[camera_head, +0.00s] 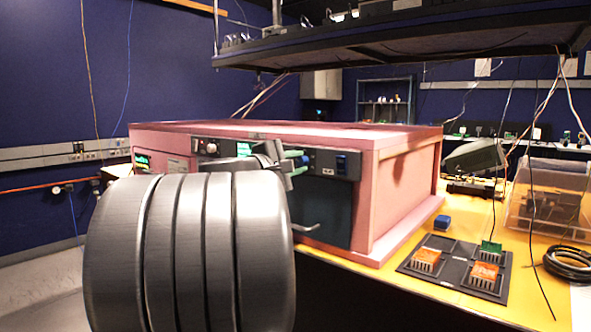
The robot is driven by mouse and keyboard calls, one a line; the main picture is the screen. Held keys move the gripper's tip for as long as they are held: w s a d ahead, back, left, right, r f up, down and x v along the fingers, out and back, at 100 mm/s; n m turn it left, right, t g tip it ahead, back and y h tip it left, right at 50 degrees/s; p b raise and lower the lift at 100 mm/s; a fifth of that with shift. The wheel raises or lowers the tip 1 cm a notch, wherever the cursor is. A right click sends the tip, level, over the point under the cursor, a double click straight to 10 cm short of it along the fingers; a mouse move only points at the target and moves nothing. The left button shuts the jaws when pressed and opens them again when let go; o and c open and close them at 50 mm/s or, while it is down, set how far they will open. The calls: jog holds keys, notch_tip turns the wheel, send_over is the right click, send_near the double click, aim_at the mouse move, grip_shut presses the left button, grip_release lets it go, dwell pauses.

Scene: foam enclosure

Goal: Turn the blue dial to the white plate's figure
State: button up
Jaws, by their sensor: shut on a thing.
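My gripper (297,162) is at the dark control panel on the front of the pink foam enclosure (403,190). Its fingers are shut on a small blue part at the panel, which looks like the blue dial; the fingers cover most of it, and its pointer cannot be read. A small pale plate (178,165) is on the enclosure's front at the left; any figure on it is too small to read. My large grey arm link hides the lower left of the front.
A blue switch (341,163) is right of my gripper on the panel. A door handle (305,228) sticks out below. On the yellow table (405,281) are a blue block (442,222), a dark tray (452,268) with finned parts, and a clear bin (548,200).

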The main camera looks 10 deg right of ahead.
dwell(0.3)
jog(key=o, duration=1)
jog(key=p+v, duration=0.1)
jog(key=v, duration=1.3)
jog(key=shift+w+d, duration=0.1)
jog(key=shift+d, duration=0.1)
jog(key=b+x, duration=0.1)
jog(key=x, duration=1.2)
jog(key=shift+w+d, duration=0.2)
jog(key=shift+d, duration=0.05)
